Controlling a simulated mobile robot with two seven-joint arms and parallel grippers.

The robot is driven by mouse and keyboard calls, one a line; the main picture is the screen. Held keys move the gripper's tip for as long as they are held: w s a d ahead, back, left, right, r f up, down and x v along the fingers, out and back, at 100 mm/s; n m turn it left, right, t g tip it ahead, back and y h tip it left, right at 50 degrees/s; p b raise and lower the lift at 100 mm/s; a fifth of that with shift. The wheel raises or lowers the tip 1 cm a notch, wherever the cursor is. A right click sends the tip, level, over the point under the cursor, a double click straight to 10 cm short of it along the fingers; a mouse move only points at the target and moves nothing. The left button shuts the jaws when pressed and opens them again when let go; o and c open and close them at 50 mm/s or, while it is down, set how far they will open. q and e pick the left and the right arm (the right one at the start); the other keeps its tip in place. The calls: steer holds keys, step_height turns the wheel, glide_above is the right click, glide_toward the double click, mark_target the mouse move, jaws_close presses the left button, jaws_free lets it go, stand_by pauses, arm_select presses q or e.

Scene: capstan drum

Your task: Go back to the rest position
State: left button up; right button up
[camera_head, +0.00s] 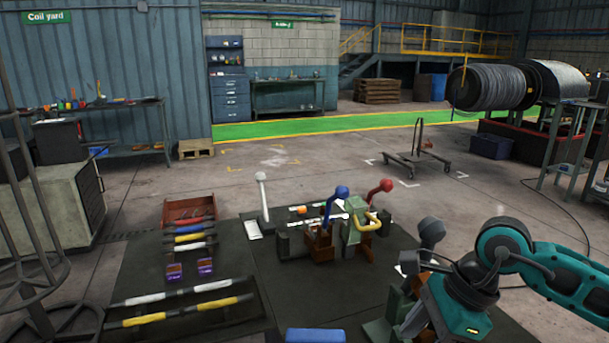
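My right arm, teal and black, comes in from the lower right and bends down near the front right of the dark mat (215,270). Its fingers do not show clearly; the arm's own links hide that area. My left arm and gripper are not in view. Behind my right arm stands a group of levers on the mat: a white-knobbed lever (262,178), a blue-knobbed lever (341,192), a red-knobbed lever (386,185) and a dark grey-knobbed one (431,229). A yellow handle (371,222) sits beside the red one.
A red tray (189,209) and several bars lie left on the mat. A blue block (315,335) is at the front edge. A wheeled stand (418,160) is on open floor behind. A cable drum (490,87) stands at the right back, a workbench (100,106) at the left.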

steer(key=s+a+r+m+y, duration=0.2)
steer(key=a+r+y, duration=0.25)
steer(key=a, duration=0.35)
steer(key=s+a+r+m+y, duration=0.1)
steer(key=s+a+r+y, duration=0.15)
steer(key=a+y, duration=0.45)
step_height(320, 180, up, 6)
steer(key=w+a+r+m+t+y, duration=0.1)
steer(key=a+m+t+y, duration=0.1)
steer(key=m+t+y, duration=0.3)
steer(key=w+d+r+m+t+h, duration=0.2)
steer(key=w+d+m+t+h, duration=0.35)
steer(key=m+t, duration=0.95)
steer(key=d+f+m+g+h, duration=0.4)
steer(key=d+f+m+h, duration=0.95)
steer(key=m, duration=0.75)
steer(key=s+d+f+m+g+h, duration=0.1)
steer(key=s+f+m+g, duration=0.3)
steer(key=s+f+g, duration=0.5)
steer(key=s+d+f+m+g+h, duration=0.1)
steer(key=s+f+m+g, duration=0.3)
steer(key=s+f, duration=0.55)
steer(key=w+a+f+n+t+y, duration=0.1)
steer(key=w+a+f+t+y, duration=0.1)
steer(key=w+f+t, duration=0.3)
steer(key=shift+w+a+f+t, duration=0.15)
steer(key=shift+a+f+t, duration=0.55)
steer(key=shift+t, duration=0.6)
steer(key=shift+d, duration=0.1)
